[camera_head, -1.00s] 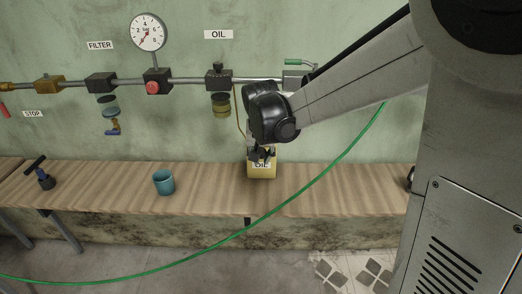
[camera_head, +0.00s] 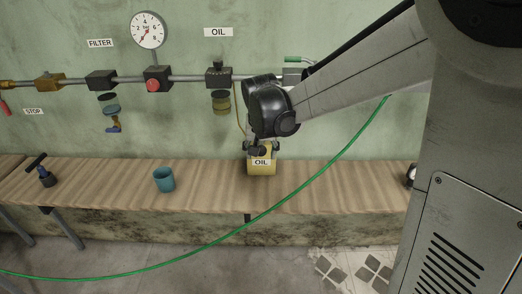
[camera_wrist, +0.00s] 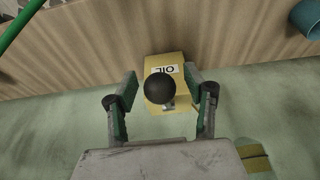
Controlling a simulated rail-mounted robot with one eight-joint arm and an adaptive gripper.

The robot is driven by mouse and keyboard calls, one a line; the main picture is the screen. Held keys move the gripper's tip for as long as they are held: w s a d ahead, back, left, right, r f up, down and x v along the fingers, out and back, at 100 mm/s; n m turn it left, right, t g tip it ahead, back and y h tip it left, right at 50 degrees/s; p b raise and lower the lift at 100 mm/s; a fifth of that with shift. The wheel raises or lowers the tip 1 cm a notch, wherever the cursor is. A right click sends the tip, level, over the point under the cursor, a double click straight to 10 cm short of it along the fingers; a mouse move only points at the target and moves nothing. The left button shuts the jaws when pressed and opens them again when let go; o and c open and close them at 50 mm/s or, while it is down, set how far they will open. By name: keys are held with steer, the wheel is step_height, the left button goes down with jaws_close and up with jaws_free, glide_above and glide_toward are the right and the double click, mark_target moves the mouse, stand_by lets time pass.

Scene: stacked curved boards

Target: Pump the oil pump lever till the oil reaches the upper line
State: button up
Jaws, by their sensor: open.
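The oil pump is a yellow box labelled OIL (camera_head: 261,168) on the bench against the wall. It also shows in the wrist view (camera_wrist: 178,65). Its lever ends in a black ball knob (camera_wrist: 160,90), seen between my gripper's fingers. My gripper (camera_head: 262,148) is open just above the box. In the wrist view its fingers (camera_wrist: 160,78) stand apart on either side of the knob, with gaps on both sides. The clear oil bowl (camera_head: 221,103) hangs under the OIL sign and holds yellowish oil. Its lines are too small to read. The lever's shaft is mostly hidden.
A blue cup (camera_head: 164,180) stands on the wooden bench (camera_head: 110,188) to the left, beyond it a black T-handled tool (camera_head: 42,172). A green hose (camera_head: 320,178) crosses in front. A pipe with a gauge (camera_head: 149,30) and a red button (camera_head: 153,85) runs above.

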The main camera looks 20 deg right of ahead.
steer(key=shift+p+v, duration=2)
steer(key=shift+v, duration=1.35)
steer(key=s+r+n+t+y+b, duration=0.1)
steer(key=s+r+n+t, duration=0.2)
steer(key=s, duration=2.1)
steer(key=shift+r+n+t, duration=0.25)
steer(key=shift+n+t, duration=0.05)
steer(key=shift+t, duration=0.2)
steer(key=shift+d, duration=0.1)
